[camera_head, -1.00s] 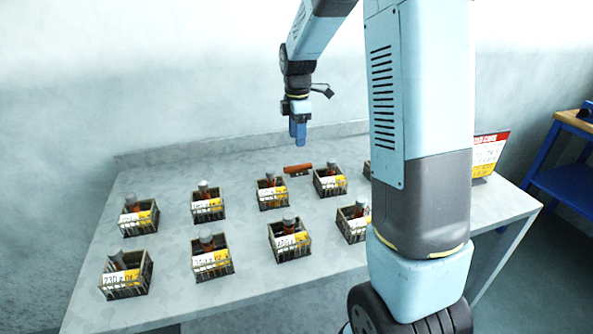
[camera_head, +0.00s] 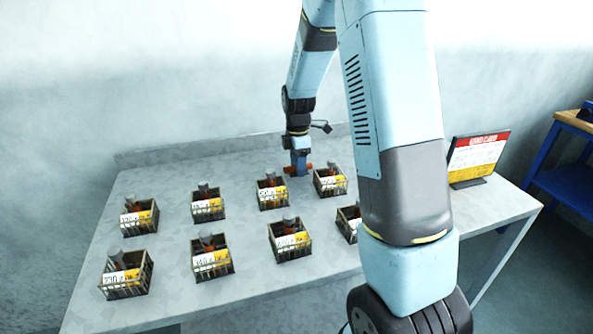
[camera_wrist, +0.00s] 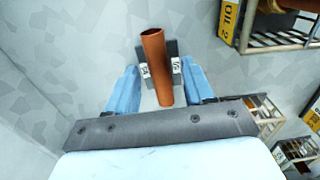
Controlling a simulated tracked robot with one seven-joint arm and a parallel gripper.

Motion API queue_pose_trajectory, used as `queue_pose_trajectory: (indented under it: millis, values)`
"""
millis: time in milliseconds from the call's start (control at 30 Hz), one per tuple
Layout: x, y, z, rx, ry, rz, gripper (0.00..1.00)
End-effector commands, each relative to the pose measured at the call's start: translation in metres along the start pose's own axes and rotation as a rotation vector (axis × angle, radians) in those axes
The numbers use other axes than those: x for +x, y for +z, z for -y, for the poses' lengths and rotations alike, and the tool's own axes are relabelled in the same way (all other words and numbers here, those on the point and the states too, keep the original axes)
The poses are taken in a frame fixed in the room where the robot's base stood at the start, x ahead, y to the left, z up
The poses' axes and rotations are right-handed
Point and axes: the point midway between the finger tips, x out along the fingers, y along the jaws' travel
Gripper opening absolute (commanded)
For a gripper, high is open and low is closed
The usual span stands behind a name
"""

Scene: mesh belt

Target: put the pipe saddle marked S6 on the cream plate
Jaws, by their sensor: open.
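I cannot read the labels surely as S6. My gripper (camera_wrist: 160,88) is open, with one blue finger on each side of the pipe and a gap at both sides. In the head view my gripper (camera_head: 298,170) is down at the table by the pipe (camera_head: 287,170), whose orange ends show on both sides of the fingers. I cannot make out a cream plate in either view.
Several wire baskets with labelled bottles stand in rows on the grey table (camera_head: 165,280); one basket (camera_head: 330,182) is close right of my gripper, another (camera_head: 272,194) close left in front. A red-topped sign (camera_head: 478,158) stands at the right. A wall is behind.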

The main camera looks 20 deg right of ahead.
Motion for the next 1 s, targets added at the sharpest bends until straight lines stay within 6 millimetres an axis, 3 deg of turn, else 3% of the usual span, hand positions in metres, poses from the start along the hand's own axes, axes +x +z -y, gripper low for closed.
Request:
queue_pose_trajectory:
  millis: [767,1000]
  values:
    - [0.0047,0.0000,-0.0001,0.000,0.000,0.000,0.52]
    - [0.0046,-0.0003,-0.0001,0.000,0.000,0.000,0.32]
